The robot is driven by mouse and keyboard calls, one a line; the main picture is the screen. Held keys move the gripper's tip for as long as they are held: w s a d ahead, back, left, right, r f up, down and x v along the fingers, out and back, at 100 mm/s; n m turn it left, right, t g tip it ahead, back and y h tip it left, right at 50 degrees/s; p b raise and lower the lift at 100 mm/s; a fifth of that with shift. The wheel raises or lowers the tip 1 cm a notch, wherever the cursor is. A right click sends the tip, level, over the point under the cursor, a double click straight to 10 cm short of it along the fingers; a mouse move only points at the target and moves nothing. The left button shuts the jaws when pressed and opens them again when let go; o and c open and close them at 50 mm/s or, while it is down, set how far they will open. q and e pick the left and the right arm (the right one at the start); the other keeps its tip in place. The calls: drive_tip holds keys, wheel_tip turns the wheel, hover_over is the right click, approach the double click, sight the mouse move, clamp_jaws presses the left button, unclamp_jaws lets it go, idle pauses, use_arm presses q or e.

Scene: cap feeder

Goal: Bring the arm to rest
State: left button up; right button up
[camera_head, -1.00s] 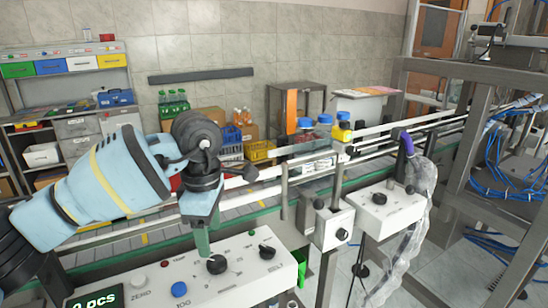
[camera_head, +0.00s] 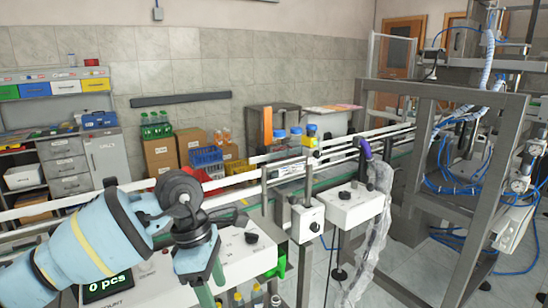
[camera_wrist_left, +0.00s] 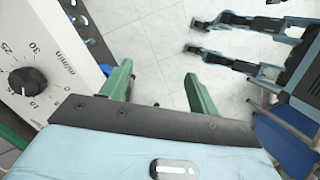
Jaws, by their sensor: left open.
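My left arm comes in from the left. Its gripper (camera_head: 207,295) points down at the front edge of the white control panel (camera_head: 237,262). In the wrist view the two green fingers of the left gripper (camera_wrist_left: 157,76) are apart, with only pale floor between them. The panel's black dial (camera_wrist_left: 28,81) is to their left, clear of the fingers. In the head view the arm hides part of the panel face. My right gripper cannot be made out.
The conveyor (camera_head: 330,176) runs behind the panel. Blue-capped bottles (camera_head: 296,135) stand beyond it. A second white box (camera_head: 352,206) and a purple-topped hose in clear wrap (camera_head: 376,190) are to the right, before a metal frame (camera_head: 430,95). Bottles stand below the panel (camera_head: 257,295).

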use_arm(q)
drive_tip(key=s+d+f+n+g+h+p, duration=0.1)
drive_tip(key=s+d+n+h, duration=0.45)
drive_tip(key=d+h, duration=0.25)
drive_tip(key=s+d+n+g+h+p, duration=0.1)
drive_tip(key=s+d+n+h, duration=0.3)
drive_tip(key=s+d+h, duration=0.35)
drive_tip(key=a+f+n+t+y+p, duration=0.1)
drive_tip(key=a+f+n+t+y, duration=0.6)
drive_tip(key=n, duration=1)
drive_tip(key=a+f+n+t+y+p, duration=0.1)
drive_tip(key=a+f+n+t+y, duration=0.2)
drive_tip(key=a+f+n+t, duration=0.85)
drive_tip(key=s+a+f+n+g+y, duration=0.3)
drive_tip(key=s+f+n, duration=0.3)
drive_tip(key=s, duration=0.4)
drive_tip(key=s+a+f+n+g+y, duration=0.3)
drive_tip(key=s+f+n, duration=0.3)
drive_tip(key=s, duration=0.5)
drive_tip(key=shift+a+f+n+p, duration=0.15)
drive_tip(key=shift+f+n+p, duration=0.15)
drive_tip(key=shift+n, duration=0.6)
use_arm(e)
drive_tip(key=w+r+t, duration=0.1)
drive_tip(key=w+r, duration=0.3)
drive_tip(key=r, duration=0.2)
drive_tip(key=shift+d, duration=0.25)
